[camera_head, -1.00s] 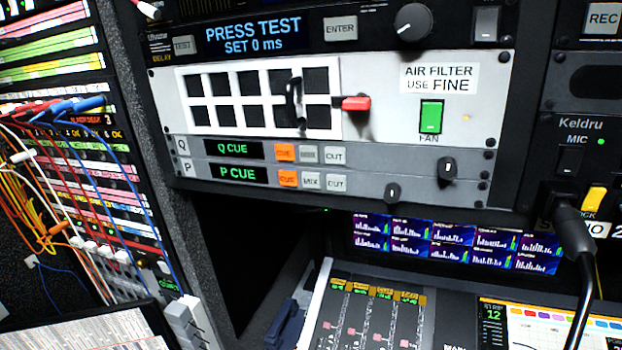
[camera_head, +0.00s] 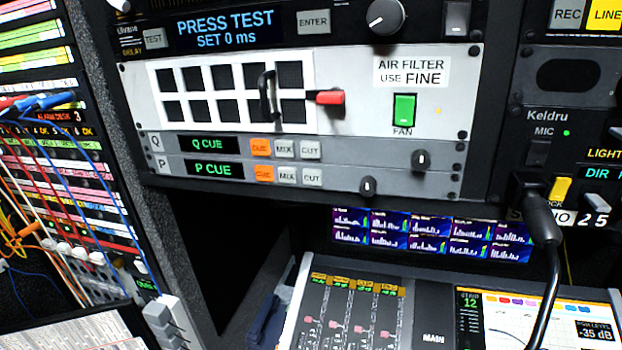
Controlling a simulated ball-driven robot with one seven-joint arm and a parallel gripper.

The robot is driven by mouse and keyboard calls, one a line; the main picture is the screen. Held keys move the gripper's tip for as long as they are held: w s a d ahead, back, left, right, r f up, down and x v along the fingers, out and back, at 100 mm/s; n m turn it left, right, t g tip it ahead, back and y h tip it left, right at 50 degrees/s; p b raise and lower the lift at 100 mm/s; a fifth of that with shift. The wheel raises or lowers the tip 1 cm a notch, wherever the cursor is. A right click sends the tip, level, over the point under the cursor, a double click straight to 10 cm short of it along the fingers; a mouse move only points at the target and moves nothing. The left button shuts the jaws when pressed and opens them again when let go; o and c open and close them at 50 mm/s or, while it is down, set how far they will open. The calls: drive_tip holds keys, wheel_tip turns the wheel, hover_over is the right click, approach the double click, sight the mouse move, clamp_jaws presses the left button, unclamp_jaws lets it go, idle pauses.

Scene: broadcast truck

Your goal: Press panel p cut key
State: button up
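Panel P (camera_head: 170,168) is the lower of two thin grey strips in the rack. Its display reads "P CUE" (camera_head: 208,169) in green. A dark knob (camera_head: 368,186) is on panel P's right part. My gripper does not show in this view, and nothing covers the keys.
Above the panels, an air filter grille (camera_head: 235,92) has a black handle (camera_head: 267,93) and a red latch (camera_head: 330,97). A black cable plug (camera_head: 540,215) hangs at the right. A mixing desk (camera_head: 410,320) lies below. Patch cables (camera_head: 60,190) fill the left rack.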

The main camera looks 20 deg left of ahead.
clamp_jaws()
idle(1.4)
